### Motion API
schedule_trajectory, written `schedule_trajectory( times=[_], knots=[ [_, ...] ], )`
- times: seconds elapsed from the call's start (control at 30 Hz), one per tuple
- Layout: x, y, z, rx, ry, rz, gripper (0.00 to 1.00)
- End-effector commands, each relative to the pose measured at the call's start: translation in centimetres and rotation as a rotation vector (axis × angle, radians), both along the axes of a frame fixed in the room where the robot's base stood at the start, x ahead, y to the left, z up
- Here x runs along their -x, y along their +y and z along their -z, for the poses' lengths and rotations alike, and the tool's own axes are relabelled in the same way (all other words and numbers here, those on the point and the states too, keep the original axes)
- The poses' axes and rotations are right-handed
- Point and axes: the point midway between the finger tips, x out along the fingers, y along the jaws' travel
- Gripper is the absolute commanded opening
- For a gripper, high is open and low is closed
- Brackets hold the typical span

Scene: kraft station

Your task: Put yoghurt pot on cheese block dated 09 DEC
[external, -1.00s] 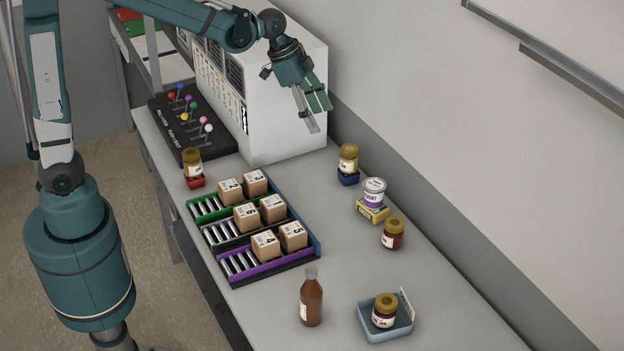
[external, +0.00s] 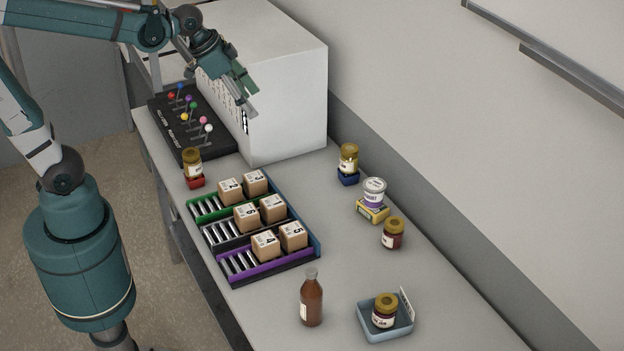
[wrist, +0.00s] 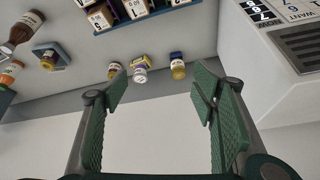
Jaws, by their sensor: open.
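The yoghurt pot (external: 374,190), white with a purple band, stands upright on a yellow block (external: 372,212) at the right of the bench. I take this block for the cheese block; its date cannot be read. In the wrist view the pot (wrist: 140,76) and block appear small and upside down, ahead of the fingers. My gripper (external: 249,103) is open and empty, raised in front of the white cabinet, far behind and to the left of the pot. Its two green fingers (wrist: 163,88) frame the wrist view with nothing between them.
Jars stand on a blue block (external: 347,178) and a red block (external: 195,183). A bare jar (external: 393,234), a brown bottle (external: 312,300) and a blue tray (external: 372,333) holding a jar are nearer. A rack (external: 263,268) holds several boxes. The white cabinet (external: 290,110) stands at the back.

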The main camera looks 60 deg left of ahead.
Motion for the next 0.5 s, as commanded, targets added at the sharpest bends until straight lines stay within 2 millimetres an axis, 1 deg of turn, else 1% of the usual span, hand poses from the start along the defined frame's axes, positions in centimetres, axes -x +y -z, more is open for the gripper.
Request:
schedule_trajectory(
  times=[0.03, 0.1, 0.27, 0.5],
  knots=[
    [1.0, 0.3, 0.0, 0.003, -0.005, -0.016, 0.58],
    [2.2, 0.7, 0.0, 0.007, -0.014, -0.043, 0.58],
    [4.8, 1.7, 0.1, 0.016, -0.032, -0.099, 0.58],
    [8.7, 3.1, 0.8, 0.033, -0.061, -0.183, 0.58]
  ],
)
